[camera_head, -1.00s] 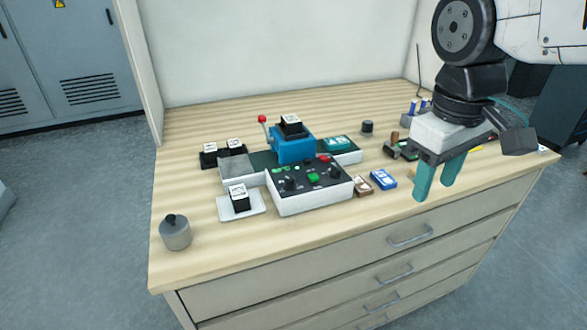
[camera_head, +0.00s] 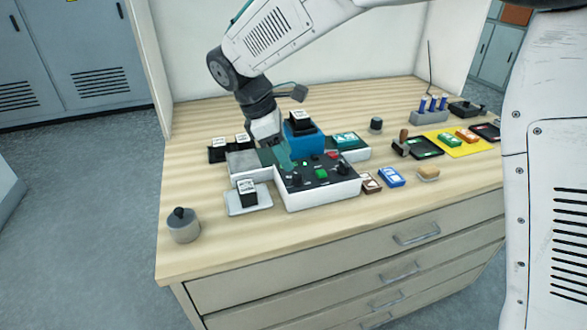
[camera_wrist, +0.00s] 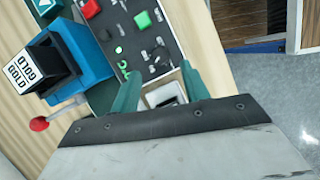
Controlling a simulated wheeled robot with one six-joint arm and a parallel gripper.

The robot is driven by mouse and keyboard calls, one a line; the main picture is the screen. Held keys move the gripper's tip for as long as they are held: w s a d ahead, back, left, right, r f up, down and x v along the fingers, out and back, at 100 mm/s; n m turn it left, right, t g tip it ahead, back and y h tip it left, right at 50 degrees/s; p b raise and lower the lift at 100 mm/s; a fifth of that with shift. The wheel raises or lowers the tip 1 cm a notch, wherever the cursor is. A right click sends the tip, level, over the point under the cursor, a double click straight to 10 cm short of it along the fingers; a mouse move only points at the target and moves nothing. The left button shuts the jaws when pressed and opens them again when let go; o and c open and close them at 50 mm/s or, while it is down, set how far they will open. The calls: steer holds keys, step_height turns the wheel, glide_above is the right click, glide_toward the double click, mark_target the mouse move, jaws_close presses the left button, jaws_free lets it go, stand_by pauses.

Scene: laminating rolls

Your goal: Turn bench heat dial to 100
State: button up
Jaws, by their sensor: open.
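The bench control box (camera_head: 318,190) is white with a black top panel. It carries a dark left dial (camera_head: 297,180), a dark right dial (camera_head: 343,168), a green button (camera_head: 321,174) and a red button (camera_head: 332,155). Their labels are too small to read, so I cannot tell which dial is heat. My gripper (camera_head: 285,160) is open, at the left rear of the panel, with teal fingers pointing down. In the wrist view the open fingers (camera_wrist: 158,72) straddle the line towards the left dial (camera_wrist: 159,56), which lies just beyond the tips. No contact shows.
A white tray (camera_head: 238,208) with a black-sided block lies left of the box. Small cards lie at right.

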mark_target(297, 174)
steer(key=x, duration=0.5)
steer(key=shift+d+f, duration=0.1)
steer(key=shift+f, duration=0.05)
steer(key=c, duration=1)
